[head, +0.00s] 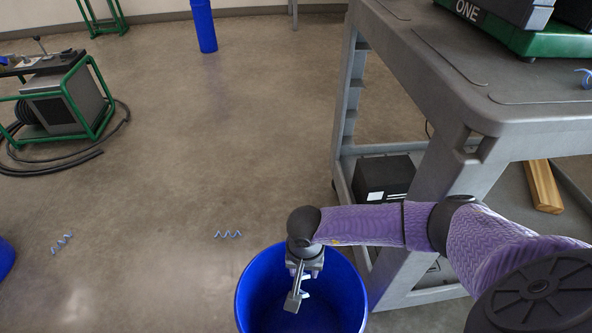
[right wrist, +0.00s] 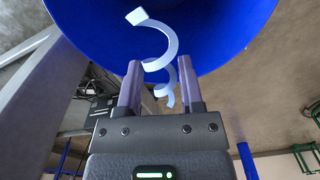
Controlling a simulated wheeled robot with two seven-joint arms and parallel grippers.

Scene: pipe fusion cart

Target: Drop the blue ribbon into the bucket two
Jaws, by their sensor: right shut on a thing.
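My right gripper (head: 296,297) points down over the mouth of a blue bucket (head: 352,290), which stands on the floor beside the cart; no number shows on the bucket. In the right wrist view the gripper (right wrist: 160,75) is shut on a curled pale-blue ribbon (right wrist: 168,37), which hangs between the two fingers. The same ribbon shows small at the gripper in the head view (head: 305,293). The bucket (right wrist: 225,30) fills the top of the right wrist view, beyond the ribbon. My left gripper is not in view.
A grey cart (head: 460,80) stands right, close to my right arm. Blue curls lie on the floor (head: 228,234), farther left (head: 62,243), and on the cart (head: 586,77). A green-framed machine (head: 62,100) with hoses stands left. A blue container edge (head: 5,258) shows far left.

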